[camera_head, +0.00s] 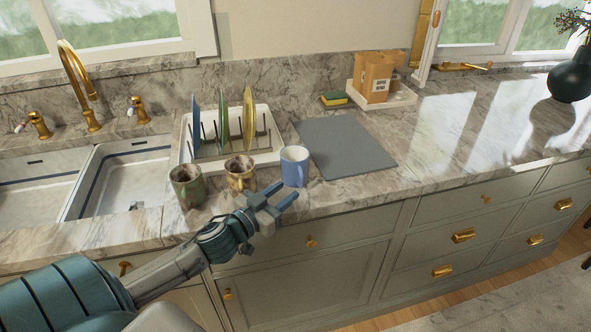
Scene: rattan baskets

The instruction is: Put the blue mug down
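The blue mug (294,168) stands upright on the marble counter, near its front edge, with its white inside showing. It is the rightmost of three mugs in a row. My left gripper (286,192) is in front of the mug and a little below it in the picture, at the counter's front edge. Its two fingers are spread with a gap between them, and nothing shows between them. The gripper appears apart from the mug, though the exact distance is hard to tell. My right gripper is not in view.
A green mug (187,186) and a yellow-brown mug (240,175) stand left of the blue mug. Behind is a white dish rack (268,126) with several plates. A grey mat (345,145) lies bare at the right.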

